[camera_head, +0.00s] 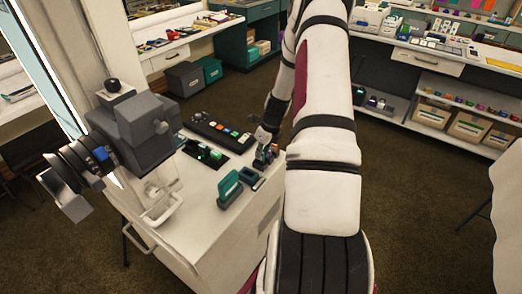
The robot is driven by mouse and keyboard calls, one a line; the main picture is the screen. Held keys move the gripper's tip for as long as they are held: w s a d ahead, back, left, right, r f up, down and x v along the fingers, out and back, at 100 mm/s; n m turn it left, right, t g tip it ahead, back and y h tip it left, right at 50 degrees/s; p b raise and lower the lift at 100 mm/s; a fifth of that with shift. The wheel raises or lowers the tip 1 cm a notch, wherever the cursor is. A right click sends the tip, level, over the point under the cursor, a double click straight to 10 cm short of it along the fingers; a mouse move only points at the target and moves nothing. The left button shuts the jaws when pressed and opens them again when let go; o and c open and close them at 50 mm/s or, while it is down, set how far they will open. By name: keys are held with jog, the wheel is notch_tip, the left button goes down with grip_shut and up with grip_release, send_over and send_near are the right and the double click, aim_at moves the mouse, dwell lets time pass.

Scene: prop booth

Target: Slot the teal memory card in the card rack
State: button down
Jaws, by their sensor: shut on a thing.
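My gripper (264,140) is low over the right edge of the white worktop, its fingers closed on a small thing. It is too small and too hidden to make out clearly; I take it to be the teal memory card. Directly below the fingers stands a small dark rack (266,158) with several coloured pieces in it, which looks like the card rack. Whether the held thing touches the rack or is in a slot, I cannot tell.
The white worktop (190,215) carries a long black tray (215,133) of small coloured pieces, a black panel (203,152) with green lights, a teal block (229,187) and a dark open box (251,178). A large camera (145,130) stands at left. The front worktop is clear.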

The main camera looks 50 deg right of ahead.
jog(key=shift+f, duration=0.6)
jog(key=shift+f+b, duration=0.15)
jog(key=shift+b, duration=0.15)
jog(key=shift+f, duration=0.5)
jog(key=c, duration=1.6)
grip_release()
jog(key=shift+o, duration=0.2)
jog(key=shift+r+p, duration=0.7)
jog(key=shift+r, duration=2.85)
